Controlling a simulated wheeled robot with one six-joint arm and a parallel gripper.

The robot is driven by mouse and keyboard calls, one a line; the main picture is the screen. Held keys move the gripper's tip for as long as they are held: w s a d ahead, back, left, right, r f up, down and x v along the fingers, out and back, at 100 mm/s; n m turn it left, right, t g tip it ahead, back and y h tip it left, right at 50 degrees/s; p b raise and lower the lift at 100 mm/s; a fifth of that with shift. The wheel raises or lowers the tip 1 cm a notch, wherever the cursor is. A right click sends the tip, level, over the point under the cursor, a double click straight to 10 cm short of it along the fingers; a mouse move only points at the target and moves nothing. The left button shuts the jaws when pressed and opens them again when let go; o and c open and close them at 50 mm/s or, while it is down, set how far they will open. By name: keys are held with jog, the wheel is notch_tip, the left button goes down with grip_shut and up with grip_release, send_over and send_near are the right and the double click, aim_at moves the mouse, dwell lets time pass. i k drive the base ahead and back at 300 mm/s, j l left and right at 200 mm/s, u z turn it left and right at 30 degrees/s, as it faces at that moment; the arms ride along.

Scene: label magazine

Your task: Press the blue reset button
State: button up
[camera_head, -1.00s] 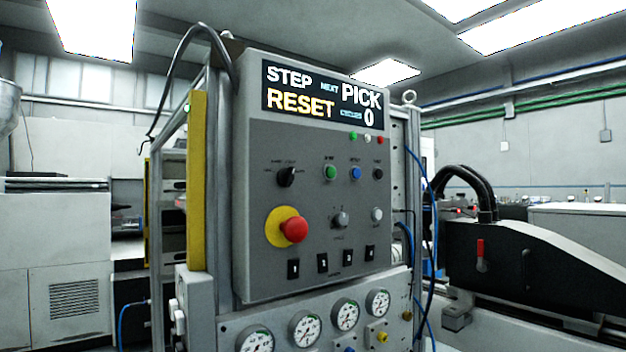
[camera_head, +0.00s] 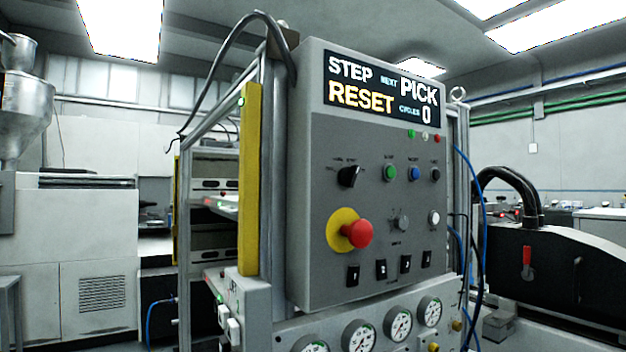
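The blue reset button (camera_head: 414,173) sits on the grey control panel (camera_head: 310,220), right of the centre of its upper row. A green button (camera_head: 390,172) is just to its left and a black one (camera_head: 435,173) just to its right. The display (camera_head: 380,92) above reads "STEP RESET", "NEXT PICK" and "CYCLES 0". Nothing covers the blue button. My gripper is not in the picture.
A red mushroom button (camera_head: 357,233) on a yellow disc sticks out at the panel's lower left. A black rotary knob (camera_head: 348,176) is above it. Several gauges (camera_head: 400,323) line the ledge below. A black cable (camera_head: 222,62) loops at the upper left. Open space lies before the panel.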

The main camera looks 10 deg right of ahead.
aim_at(415, 171)
jog(key=i+l+u, duration=0.15)
jog(key=l, duration=0.25)
jog(key=i+l+u, duration=0.2)
jog(key=l, duration=0.2)
jog(key=l+u, duration=0.15)
jog(key=l, duration=0.25)
jog(key=i+l+u, duration=0.2)
jog(key=l, duration=0.95)
jog(key=z, duration=1.2)
jog(key=k+j, duration=1.05)
jog(key=k, duration=0.15)
